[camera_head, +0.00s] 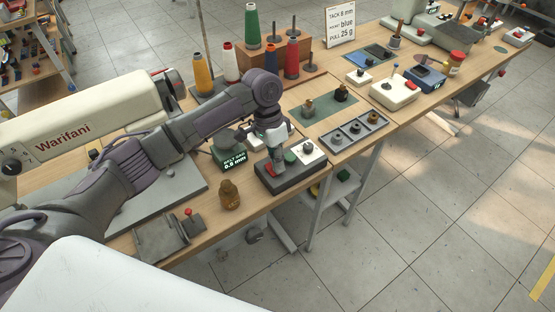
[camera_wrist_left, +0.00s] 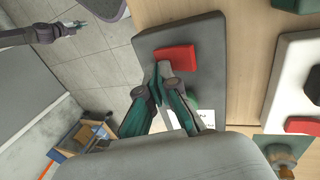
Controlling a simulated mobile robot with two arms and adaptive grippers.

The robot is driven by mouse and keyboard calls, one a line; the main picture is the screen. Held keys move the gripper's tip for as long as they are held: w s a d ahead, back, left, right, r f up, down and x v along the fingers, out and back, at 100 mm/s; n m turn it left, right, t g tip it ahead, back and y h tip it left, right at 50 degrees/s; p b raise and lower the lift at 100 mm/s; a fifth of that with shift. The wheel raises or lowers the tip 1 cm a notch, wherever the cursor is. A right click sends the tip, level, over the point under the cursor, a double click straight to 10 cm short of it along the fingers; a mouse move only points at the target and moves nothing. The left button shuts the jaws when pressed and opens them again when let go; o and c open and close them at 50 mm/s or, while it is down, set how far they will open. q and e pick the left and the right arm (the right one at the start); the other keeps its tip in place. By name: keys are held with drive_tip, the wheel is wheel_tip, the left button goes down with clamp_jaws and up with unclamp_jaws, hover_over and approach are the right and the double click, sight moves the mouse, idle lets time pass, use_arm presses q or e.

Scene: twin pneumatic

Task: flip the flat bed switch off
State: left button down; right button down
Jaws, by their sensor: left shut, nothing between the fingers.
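The flat bed switch is a dark grey box (camera_head: 294,178) at the table's front edge, with a green button (camera_head: 290,157) and a bit of red beside my gripper. In the left wrist view the same grey box (camera_wrist_left: 205,45) shows a raised red button (camera_wrist_left: 177,58). My left gripper (camera_head: 278,168) points down over the box, shut and empty. In the left wrist view its fingertips (camera_wrist_left: 160,72) are together at the red button's edge; I cannot tell whether they touch it. My right gripper (camera_wrist_left: 72,28) shows small, over the floor.
A green display block (camera_head: 231,158) and a brown weight (camera_head: 229,195) are to the left. A grey tray (camera_head: 355,132) of small parts lies to the right. Open floor lies in front.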

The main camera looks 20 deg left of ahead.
use_arm(q)
drive_tip(key=shift+w+a, duration=0.1)
drive_tip(key=shift+w+a+r+p, duration=0.15)
drive_tip(key=shift+w+a+p, duration=0.25)
drive_tip(key=shift+a, duration=0.15)
drive_tip(key=shift+r, duration=0.1)
drive_tip(key=shift+r+p, duration=0.25)
drive_tip(key=shift+p, duration=0.15)
wheel_tip(320, 180, up, 4)
drive_tip(key=p, duration=0.5)
drive_tip(key=shift+r+p, duration=0.15)
drive_tip(key=shift+p, duration=0.25)
drive_tip(key=shift+w+r+b, duration=0.1)
drive_tip(key=shift+r+b, duration=0.25)
drive_tip(key=shift+b, duration=0.35)
wheel_tip(320, 180, up, 8)
drive_tip(key=shift+r+b, duration=0.15)
drive_tip(key=shift+b, duration=0.3)
